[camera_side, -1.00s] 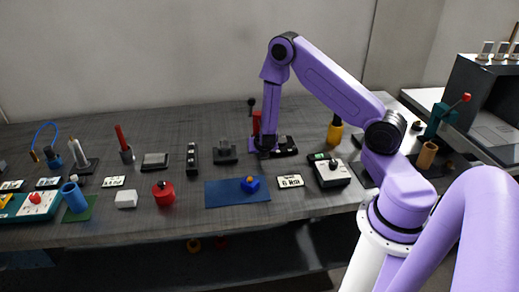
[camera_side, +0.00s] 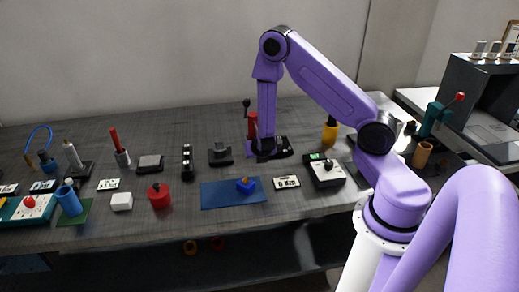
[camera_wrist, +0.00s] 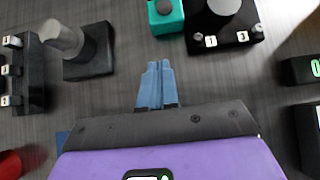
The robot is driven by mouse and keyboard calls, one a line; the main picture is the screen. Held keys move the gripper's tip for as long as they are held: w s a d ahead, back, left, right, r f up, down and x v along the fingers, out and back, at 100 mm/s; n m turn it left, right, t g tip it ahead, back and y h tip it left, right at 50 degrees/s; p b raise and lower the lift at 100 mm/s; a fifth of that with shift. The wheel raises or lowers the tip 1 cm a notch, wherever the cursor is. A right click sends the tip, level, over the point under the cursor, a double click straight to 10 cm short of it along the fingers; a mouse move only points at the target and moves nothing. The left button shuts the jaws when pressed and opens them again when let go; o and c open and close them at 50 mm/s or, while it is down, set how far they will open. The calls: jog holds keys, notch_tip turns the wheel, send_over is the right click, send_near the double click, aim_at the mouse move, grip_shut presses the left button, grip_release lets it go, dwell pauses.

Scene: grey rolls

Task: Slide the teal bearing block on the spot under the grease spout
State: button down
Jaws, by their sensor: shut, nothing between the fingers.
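The teal block (camera_wrist: 166,18) shows at the top of the wrist view, with a dark round part on it; its far end is cut off. My gripper (camera_wrist: 158,66) is shut and empty, its pale blue fingertips together just on the near side of the block, with bare bench between. In the side view my gripper (camera_side: 264,153) is low over the bench, and I cannot make out the teal block there. A red upright with a black knob (camera_side: 252,127) stands behind my gripper. I cannot tell which part is the grease spout, or see the spot under it.
A black base marked 1 and 3 (camera_wrist: 225,35) is close on the block's right. A dark stand with a grey cylinder (camera_wrist: 92,50) is to its left. A blue mat with a blue block (camera_side: 245,185) lies nearer. Bare bench lies between stand and fingertips.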

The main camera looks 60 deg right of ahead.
jog(key=v, duration=0.7)
jog(key=shift+a+r, duration=0.1)
jog(key=c, duration=1)
grip_release()
jog(key=o, duration=0.5)
jog(key=shift+s+d+r+m, duration=0.1)
jog(key=shift+d+r+m, duration=0.1)
jog(key=shift+d+m, duration=0.3)
jog(key=shift+o, duration=1.4)
jog(key=d+m+g, duration=0.1)
jog(key=m, duration=0.2)
jog(key=d+r+m+g, duration=0.1)
jog(key=m, duration=0.2)
jog(key=s+d+m+g, duration=0.1)
jog(key=m, duration=0.2)
jog(key=shift+s+d+r+h, duration=0.1)
jog(key=shift+d+r+h, duration=0.15)
jog(key=shift+d+h, duration=0.15)
jog(key=w+d+r+m+y, duration=0.1)
jog(key=w+r+m+y, duration=0.1)
jog(key=m, duration=1)
jog(key=w+d+r+m+y, duration=0.2)
jog(key=r+m, duration=0.3)
jog(key=m, duration=0.6)
jog(key=shift+w+d+r+m+y, duration=0.2)
jog(key=shift+w+r+m+y, duration=0.15)
jog(key=shift+w, duration=0.25)
